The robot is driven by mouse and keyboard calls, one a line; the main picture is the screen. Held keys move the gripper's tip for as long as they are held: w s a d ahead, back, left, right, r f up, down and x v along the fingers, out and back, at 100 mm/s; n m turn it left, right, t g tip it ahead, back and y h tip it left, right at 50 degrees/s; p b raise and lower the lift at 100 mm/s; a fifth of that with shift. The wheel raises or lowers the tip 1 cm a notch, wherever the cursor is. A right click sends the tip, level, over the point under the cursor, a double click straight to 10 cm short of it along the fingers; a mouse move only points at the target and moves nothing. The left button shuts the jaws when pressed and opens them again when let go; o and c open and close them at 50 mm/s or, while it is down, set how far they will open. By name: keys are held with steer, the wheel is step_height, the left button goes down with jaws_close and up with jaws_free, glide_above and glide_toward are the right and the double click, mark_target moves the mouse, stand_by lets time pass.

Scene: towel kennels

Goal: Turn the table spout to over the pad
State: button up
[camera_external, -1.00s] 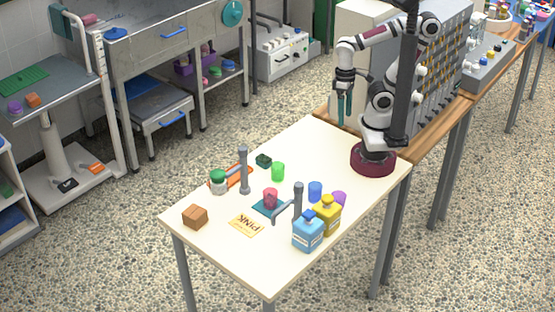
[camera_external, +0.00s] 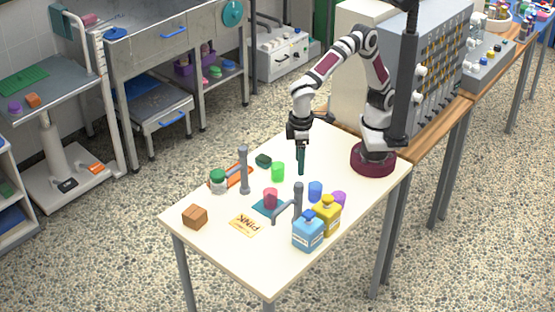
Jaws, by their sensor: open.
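The grey table spout (camera_external: 284,210) sticks out to the left from an upright grey post (camera_external: 298,203) near the front of the table. Its tip bends down near the right edge of a teal pad (camera_external: 259,210). I cannot tell whether the tip is over the pad or beside it. A red cup (camera_external: 270,198) stands on the pad and hides part of it. My gripper (camera_external: 301,172) points down above the table, behind the spout and apart from it. It is open and appears empty.
A second grey post (camera_external: 244,170) stands at left. A green cup (camera_external: 278,172), blue cup (camera_external: 315,191) and purple cup (camera_external: 339,199) stand nearby. A pink-labelled card (camera_external: 245,225) lies in front.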

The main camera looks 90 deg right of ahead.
mark_target(299, 184)
step_height(299, 184, down, 9)
steer(key=shift+c, duration=0.2)
jaws_close()
stand_by(0.3)
stand_by(1.1)
